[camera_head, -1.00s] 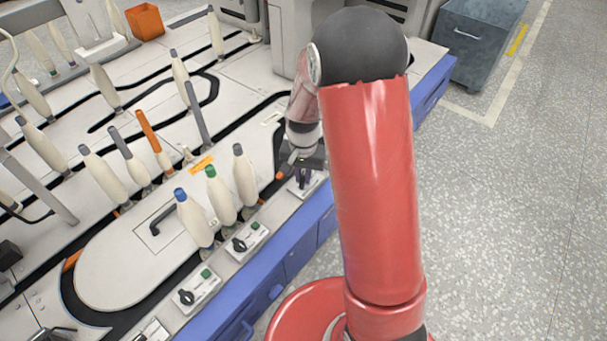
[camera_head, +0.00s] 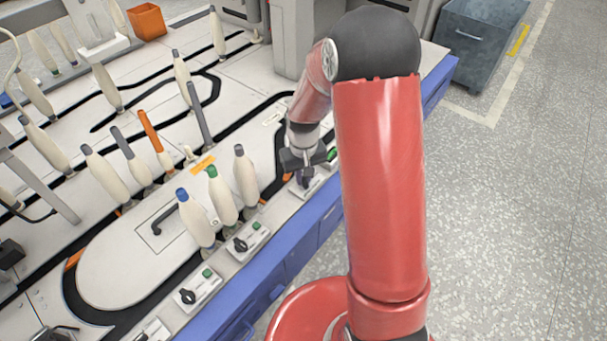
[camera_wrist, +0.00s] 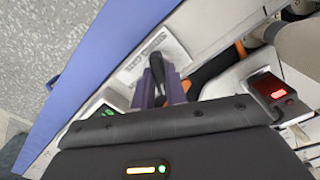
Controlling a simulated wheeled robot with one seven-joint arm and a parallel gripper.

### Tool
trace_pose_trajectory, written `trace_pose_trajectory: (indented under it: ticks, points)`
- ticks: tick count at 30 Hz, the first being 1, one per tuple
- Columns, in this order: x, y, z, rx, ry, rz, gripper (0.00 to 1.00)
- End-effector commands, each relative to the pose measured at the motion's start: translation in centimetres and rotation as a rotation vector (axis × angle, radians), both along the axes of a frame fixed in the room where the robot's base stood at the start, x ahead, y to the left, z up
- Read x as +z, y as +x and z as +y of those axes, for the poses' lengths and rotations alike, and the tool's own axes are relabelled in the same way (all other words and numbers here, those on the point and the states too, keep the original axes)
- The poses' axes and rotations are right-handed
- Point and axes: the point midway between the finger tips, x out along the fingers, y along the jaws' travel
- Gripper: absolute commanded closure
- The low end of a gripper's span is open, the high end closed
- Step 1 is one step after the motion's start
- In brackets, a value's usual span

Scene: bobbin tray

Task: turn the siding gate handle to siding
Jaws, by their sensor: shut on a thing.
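My gripper (camera_head: 305,180) is low over the handle plate (camera_head: 313,188) at the machine's front edge, the farthest plate in this row. In the wrist view, the purple fingers of my gripper (camera_wrist: 162,90) are shut on the black siding gate handle (camera_wrist: 157,66), one finger on each side. The handle's tip points up in that picture, toward the lettering on the pale plate (camera_wrist: 168,46); the lettering is too blurred to read surely. The handle's base is hidden by my gripper. A green button (camera_wrist: 106,112) shows to the left of the fingers.
Similar plates with black knobs (camera_head: 240,244) (camera_head: 187,296) line the front edge nearer. Bobbins (camera_head: 246,175) stand on the table left of my gripper. A small box with a red display (camera_wrist: 270,90) is right of the fingers.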

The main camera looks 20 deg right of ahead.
Motion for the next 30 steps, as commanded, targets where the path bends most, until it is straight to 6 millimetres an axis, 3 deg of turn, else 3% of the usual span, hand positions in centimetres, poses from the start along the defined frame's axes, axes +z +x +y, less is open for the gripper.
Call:
trace_pose_trajectory:
  ticks: [12,13,18,26,30]
  points:
    - [0.0,0.1,0.0,0.01,-0.001,-0.002,1.0]
    - [0.0,0.1,0.0,0.009,-0.001,-0.002,0.84]
    - [0.0,0.0,0.0,0.008,0.0,-0.001,0.65]
    - [0.1,0.0,0.0,0.007,0.0,-0.001,0.65]
    - [1.5,0.1,0.0,0.007,0.0,-0.005,0.65]
